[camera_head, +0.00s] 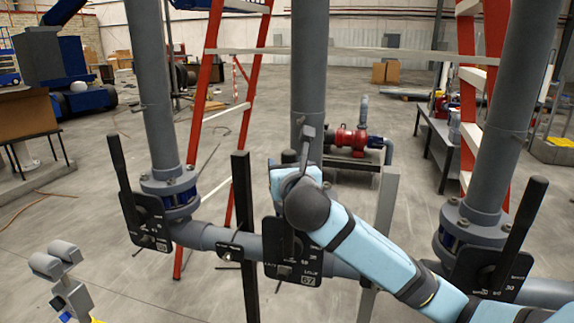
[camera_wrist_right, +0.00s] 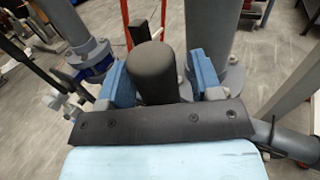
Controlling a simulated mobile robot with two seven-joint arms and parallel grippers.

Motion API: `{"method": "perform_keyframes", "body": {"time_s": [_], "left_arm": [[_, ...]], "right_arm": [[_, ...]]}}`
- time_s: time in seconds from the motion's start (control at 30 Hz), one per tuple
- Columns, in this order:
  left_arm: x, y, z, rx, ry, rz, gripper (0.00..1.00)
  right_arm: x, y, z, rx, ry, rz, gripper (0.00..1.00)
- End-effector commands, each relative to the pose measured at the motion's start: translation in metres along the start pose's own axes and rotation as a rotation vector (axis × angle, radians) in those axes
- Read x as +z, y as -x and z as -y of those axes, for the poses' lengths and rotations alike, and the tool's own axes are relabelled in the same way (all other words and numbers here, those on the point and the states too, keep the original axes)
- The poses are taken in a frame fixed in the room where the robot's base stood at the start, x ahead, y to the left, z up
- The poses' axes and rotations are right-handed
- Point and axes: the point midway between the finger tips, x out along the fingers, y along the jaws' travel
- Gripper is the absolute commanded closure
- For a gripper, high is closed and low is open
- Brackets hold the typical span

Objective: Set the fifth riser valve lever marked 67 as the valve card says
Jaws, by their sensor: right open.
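The valve plate marked 67 (camera_head: 307,281) sits on the horizontal pipe below the middle riser. Its black lever (camera_head: 288,238) shows low down in the head view; its upper part is hidden behind my right wrist. My right gripper (camera_head: 294,178) reaches in from the right. In the right wrist view the black lever handle (camera_wrist_right: 156,74) stands between the gripper's two blue finger pads. The pads are open, one on each side of the handle; contact is hard to judge. My left gripper (camera_head: 60,264) is low at the left, away from the levers. I cannot make out a readable valve card.
A left lever (camera_head: 124,178) tilts up-left and a right lever (camera_head: 520,225) tilts up-right beside their risers. A dark upright post (camera_head: 244,215) stands just left of the middle valve. A grey post (camera_head: 384,215) and orange ladders (camera_head: 215,45) are close by.

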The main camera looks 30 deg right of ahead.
Motion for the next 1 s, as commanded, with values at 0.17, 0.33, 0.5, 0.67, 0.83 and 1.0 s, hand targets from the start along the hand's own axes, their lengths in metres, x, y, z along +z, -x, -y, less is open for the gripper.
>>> {"method": "perform_keyframes", "body": {"time_s": [0.17, 0.33, 0.5, 0.67, 0.83, 1.0], "left_arm": [[0.005, -0.001, 0.0, -0.001, 0.0, 0.009, 1.0], [0.007, -0.001, 0.0, 0.0, 0.0, 0.013, 1.0], [0.006, 0.0, 0.0, 0.0, 0.0, 0.011, 1.0], [0.003, 0.0, 0.0, 0.0, 0.0, 0.007, 1.0], [0.001, 0.001, 0.0, 0.001, 0.0, 0.004, 1.0], [-0.004, 0.004, -0.001, 0.002, 0.0, 0.004, 1.0]], "right_arm": [[0.0, -0.005, 0.0, 0.0, 0.0, -0.001, 0.41], [0.0, -0.005, 0.0, 0.0, 0.0, -0.001, 0.41], [-0.001, -0.005, 0.0, 0.0, 0.0, -0.001, 0.76], [-0.001, -0.005, 0.0, 0.0, 0.0, -0.001, 1.0], [0.0, -0.005, 0.001, 0.0, 0.004, -0.003, 1.0], [0.001, -0.008, 0.006, 0.0, 0.021, -0.011, 1.0]]}}
